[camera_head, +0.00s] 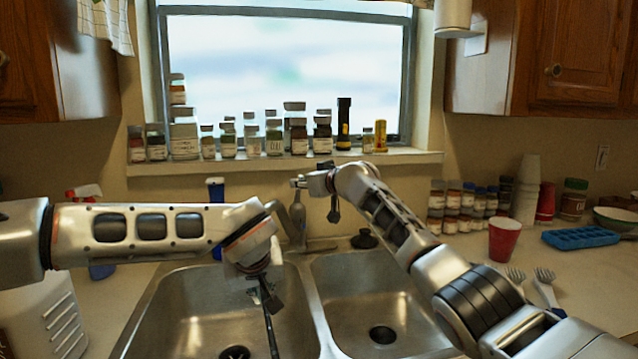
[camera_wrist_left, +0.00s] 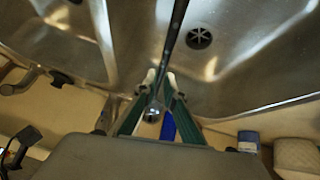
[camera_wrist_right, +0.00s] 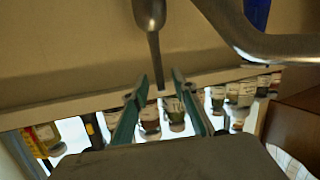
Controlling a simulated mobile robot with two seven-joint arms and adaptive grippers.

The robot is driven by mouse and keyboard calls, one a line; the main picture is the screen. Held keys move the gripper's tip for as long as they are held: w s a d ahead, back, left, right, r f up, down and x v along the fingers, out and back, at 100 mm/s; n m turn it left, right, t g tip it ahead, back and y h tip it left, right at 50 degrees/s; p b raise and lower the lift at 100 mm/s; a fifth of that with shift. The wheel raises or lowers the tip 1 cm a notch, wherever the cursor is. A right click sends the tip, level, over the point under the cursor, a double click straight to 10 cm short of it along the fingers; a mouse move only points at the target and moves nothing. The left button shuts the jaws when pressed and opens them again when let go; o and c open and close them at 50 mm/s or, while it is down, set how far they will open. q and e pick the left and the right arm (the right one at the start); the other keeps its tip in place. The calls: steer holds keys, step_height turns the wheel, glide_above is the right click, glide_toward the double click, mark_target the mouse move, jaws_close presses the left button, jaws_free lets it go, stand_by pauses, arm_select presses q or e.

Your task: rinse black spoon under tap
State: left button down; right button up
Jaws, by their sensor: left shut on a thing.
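The black spoon (camera_head: 270,332) hangs steeply from my left gripper (camera_head: 262,285) over the left sink basin (camera_head: 185,310). In the left wrist view my left gripper (camera_wrist_left: 161,80) is shut on the spoon's long dark shaft (camera_wrist_left: 176,30); I cannot tell where its bowl is. The tap (camera_head: 297,220) stands behind the divider between the basins. My right gripper (camera_head: 314,185) is at the top of the tap. In the right wrist view my right gripper (camera_wrist_right: 160,77) has its fingers apart, with the tap's metal lever (camera_wrist_right: 150,15) in front of and between them. No water is visible.
The right basin (camera_head: 370,300) is empty. A red cup (camera_head: 504,240), forks (camera_head: 545,285) and a blue tray (camera_head: 580,237) lie on the right counter. Jars line the window sill (camera_head: 290,160) behind the tap. A blue bottle (camera_head: 216,190) stands behind the left basin.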

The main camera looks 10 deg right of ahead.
steer(key=v, duration=1.1)
steer(key=shift+s+d, duration=0.1)
stand_by(0.9)
